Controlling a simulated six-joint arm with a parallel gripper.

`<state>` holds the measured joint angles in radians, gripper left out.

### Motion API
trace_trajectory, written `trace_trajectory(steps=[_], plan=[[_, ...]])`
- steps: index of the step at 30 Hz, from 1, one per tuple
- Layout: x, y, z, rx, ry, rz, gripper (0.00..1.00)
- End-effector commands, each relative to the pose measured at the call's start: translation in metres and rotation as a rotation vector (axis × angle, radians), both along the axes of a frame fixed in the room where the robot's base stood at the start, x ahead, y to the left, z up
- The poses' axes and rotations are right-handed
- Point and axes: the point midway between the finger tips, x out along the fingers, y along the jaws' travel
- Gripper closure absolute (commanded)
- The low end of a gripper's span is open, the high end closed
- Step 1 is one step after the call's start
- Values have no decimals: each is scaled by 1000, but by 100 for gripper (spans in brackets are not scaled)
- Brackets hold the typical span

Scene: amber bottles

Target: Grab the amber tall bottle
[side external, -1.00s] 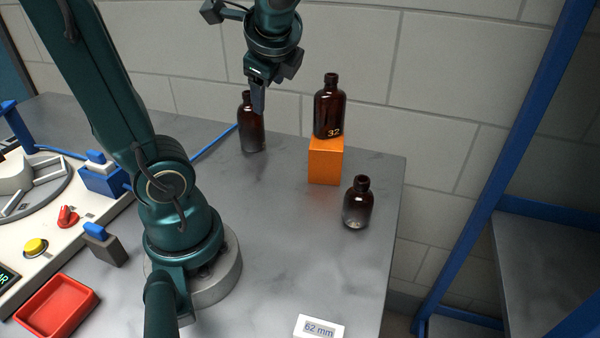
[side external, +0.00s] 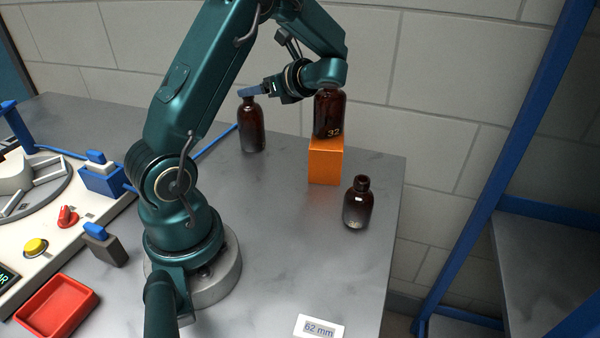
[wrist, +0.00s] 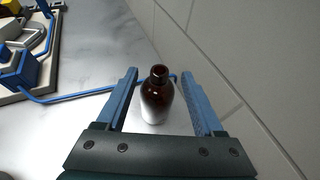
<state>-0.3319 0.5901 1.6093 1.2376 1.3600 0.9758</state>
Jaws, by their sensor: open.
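An amber bottle (side external: 251,131) stands upright at the back left of the grey table, tall beside the short front bottle. My gripper (side external: 246,92) is at the height of its neck, coming in from the right with the fingers level. In the wrist view, the gripper (wrist: 158,76) is open, with the same bottle (wrist: 157,100) between the two blue fingers and space on both sides. Another amber bottle (side external: 328,118), marked 32, stands on an orange block (side external: 326,165); my arm hides its top. A shorter amber bottle (side external: 357,211) stands in front of the block.
A blue cable (side external: 213,146) runs behind the back-left bottle. A wall stands close behind the table. A control panel (side external: 82,215) and a red tray (side external: 57,305) are at the left. A "62 mm" label (side external: 319,328) lies at the front. The middle of the table is clear.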

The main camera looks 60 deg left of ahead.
Motion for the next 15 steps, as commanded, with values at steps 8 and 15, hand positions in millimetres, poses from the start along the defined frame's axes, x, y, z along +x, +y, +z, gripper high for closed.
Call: trace_trajectory(steps=[8,15], plan=[[-1,2,-24,-1,0,1,31],[-12,30,-37,-2,-1,4,31]])
